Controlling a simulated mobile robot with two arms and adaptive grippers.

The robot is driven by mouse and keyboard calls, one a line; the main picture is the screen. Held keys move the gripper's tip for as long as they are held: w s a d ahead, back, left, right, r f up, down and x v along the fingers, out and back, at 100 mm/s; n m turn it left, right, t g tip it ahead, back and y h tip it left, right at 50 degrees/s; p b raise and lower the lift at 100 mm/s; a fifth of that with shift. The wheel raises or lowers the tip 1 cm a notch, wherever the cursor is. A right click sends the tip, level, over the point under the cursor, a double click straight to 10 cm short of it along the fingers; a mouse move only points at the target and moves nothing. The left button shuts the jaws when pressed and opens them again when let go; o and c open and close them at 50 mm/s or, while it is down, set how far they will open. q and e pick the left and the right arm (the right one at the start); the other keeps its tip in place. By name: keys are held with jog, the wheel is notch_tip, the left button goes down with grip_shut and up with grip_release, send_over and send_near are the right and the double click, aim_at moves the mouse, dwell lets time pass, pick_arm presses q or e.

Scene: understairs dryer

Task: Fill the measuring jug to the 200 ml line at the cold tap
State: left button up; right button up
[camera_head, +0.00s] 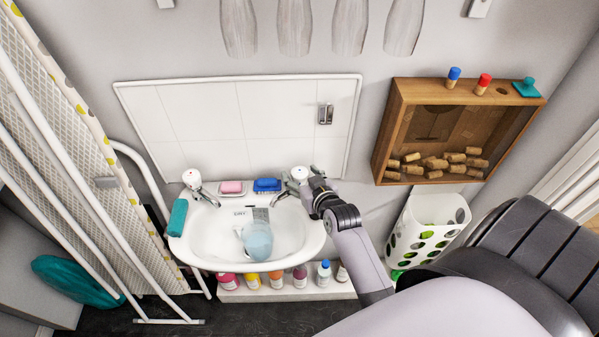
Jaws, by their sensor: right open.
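A pale blue, see-through vessel (257,241), which looks like the measuring jug, is in the white basin (203,235), right of its middle. Its scale and any water in it cannot be made out. The right tap (300,174) has a white top and stands on the basin's back right corner. A similar left tap (193,178) stands at the back left. Which is cold cannot be read. My right gripper (303,187) is open, close against the right tap and hiding part of it; contact cannot be told. My left gripper is not in view.
A pink soap (231,187) and a blue soap dish (267,185) sit between the taps. A teal cloth (178,217) lies on the basin's left rim. Several bottles (324,273) stand below. A wooden cork box (392,133) hangs at right, above a white holder (427,240).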

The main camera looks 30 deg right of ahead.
jog(key=shift+w+d+f, duration=0.1)
jog(key=shift+w+f, duration=0.15)
jog(key=shift+w, duration=0.35)
jog(key=shift+c, duration=0.2)
jog(key=c, duration=1.2)
jog(key=shift+o, duration=0.2)
jog(key=shift+d+n+y, duration=0.1)
jog(key=shift+n+y, duration=0.6)
jog(key=shift+y, duration=0.1)
jog(key=shift+n+y, duration=0.3)
jog(key=o, duration=1.2)
